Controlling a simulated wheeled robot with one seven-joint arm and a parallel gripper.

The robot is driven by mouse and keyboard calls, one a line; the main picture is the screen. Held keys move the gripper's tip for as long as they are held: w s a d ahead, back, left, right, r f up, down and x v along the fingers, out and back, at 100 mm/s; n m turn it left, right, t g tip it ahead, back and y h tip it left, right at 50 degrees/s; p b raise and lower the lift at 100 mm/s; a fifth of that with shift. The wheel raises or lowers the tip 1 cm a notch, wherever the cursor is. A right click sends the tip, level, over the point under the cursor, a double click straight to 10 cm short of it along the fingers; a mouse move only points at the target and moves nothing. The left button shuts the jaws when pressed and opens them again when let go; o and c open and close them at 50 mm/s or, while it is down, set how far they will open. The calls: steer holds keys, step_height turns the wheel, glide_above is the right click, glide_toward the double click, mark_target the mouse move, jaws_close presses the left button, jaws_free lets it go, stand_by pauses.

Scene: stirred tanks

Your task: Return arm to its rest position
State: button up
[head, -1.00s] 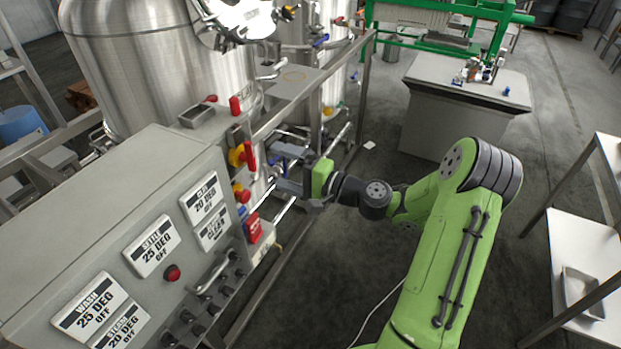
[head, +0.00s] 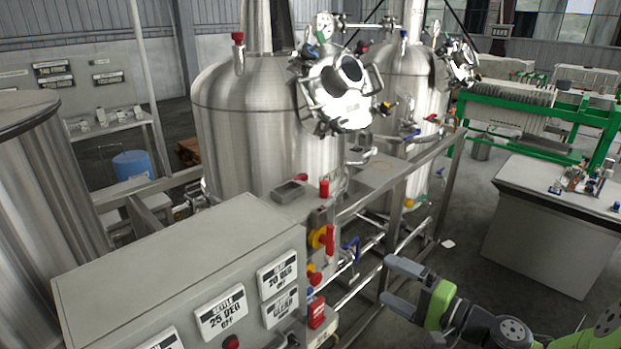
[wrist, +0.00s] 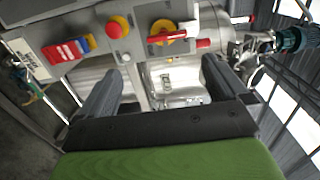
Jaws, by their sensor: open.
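My gripper (head: 392,283) is at the lower right of the head view, with its two grey fingers apart and pointing left. It is empty, and floor and pipework show beyond it. My green arm (head: 474,325) runs off the lower right edge. In the wrist view my gripper (wrist: 115,95) has both fingers spread with nothing between them. The control panel's red and yellow knobs (wrist: 115,25) lie beyond the fingertips, apart from them.
The grey control cabinet (head: 170,265) stands left of my gripper. Steel tanks (head: 255,140) stand behind it. A metal frame with pipes (head: 400,170) runs beside the gripper. A grey bench (head: 545,235) stands at right. Open floor (head: 450,265) lies between.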

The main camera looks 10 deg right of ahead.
steer(key=s+a+f+n+g+h, duration=0.2)
steer(key=s+a+n+g, duration=0.25)
steer(key=a, duration=0.25)
steer(key=s+a+f+n+g+h, duration=0.1)
steer(key=s+a+n+g+h, duration=0.25)
steer(key=a+g, duration=0.2)
steer(key=s+d+r+n+t+h, duration=0.1)
steer(key=s+r+h, duration=0.4)
steer(key=s, duration=0.8)
step_height(320, 180, up, 2)
steer(key=shift+s+d+r+n+t, duration=0.1)
steer(key=shift+s+d+n+t, duration=0.3)
steer(key=shift+d+n, duration=0.35)
